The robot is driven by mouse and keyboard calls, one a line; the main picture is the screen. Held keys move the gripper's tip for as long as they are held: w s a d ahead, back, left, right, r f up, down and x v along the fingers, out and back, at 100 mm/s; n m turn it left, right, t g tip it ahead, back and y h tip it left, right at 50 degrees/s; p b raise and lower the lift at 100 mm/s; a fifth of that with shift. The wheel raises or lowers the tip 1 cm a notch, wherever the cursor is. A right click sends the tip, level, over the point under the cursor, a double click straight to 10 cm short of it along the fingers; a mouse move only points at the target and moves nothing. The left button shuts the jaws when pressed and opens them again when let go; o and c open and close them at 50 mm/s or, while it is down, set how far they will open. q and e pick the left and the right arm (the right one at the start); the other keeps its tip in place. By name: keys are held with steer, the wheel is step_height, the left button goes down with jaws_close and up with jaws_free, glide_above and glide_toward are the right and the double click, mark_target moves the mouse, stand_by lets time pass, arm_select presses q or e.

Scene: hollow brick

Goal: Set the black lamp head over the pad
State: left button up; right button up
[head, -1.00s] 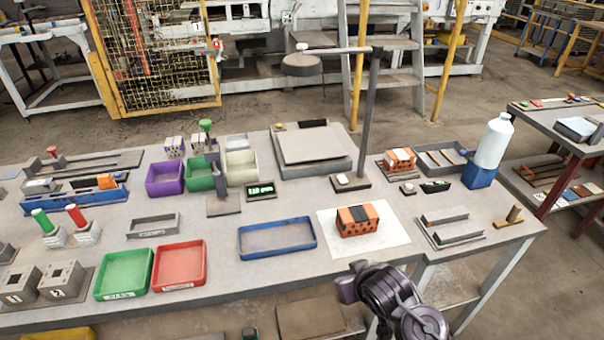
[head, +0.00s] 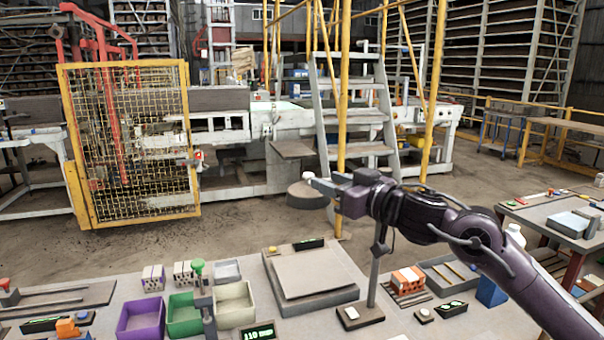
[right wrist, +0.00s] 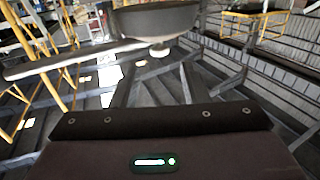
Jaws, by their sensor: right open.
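The black lamp head (head: 307,196) is a dark round disc hanging from a thin horizontal arm on an upright post (head: 374,275), with a white knob (head: 308,172) above it. It overhangs the bench's back side, left of the post. My right gripper (head: 322,188) is open, at the lamp head's height just right of it; it partly hides the lamp arm. In the right wrist view the lamp head (right wrist: 155,22) is close ahead at the top, with the white knob (right wrist: 159,50). A large grey pad-like plate (head: 305,272) lies on the bench below. My left gripper is not in view.
Purple (head: 140,318), green (head: 184,314) and cream (head: 235,305) bins stand left of the plate. An orange brick (head: 408,279) and a tray (head: 450,274) lie right of the post. A ladder and yellow cage stand behind, across open floor.

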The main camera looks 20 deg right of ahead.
mark_target(312, 174)
steer(key=p+x, duration=0.2)
steer(key=x, duration=0.4)
steer(key=shift+w+r, duration=0.1)
steer(key=shift+w, duration=0.05)
steer(key=shift+w+a, duration=0.25)
steer(key=shift+w, duration=0.15)
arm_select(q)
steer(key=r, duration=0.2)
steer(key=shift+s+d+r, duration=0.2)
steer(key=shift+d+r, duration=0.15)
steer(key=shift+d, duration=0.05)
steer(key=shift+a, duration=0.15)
arm_select(e)
jaws_close()
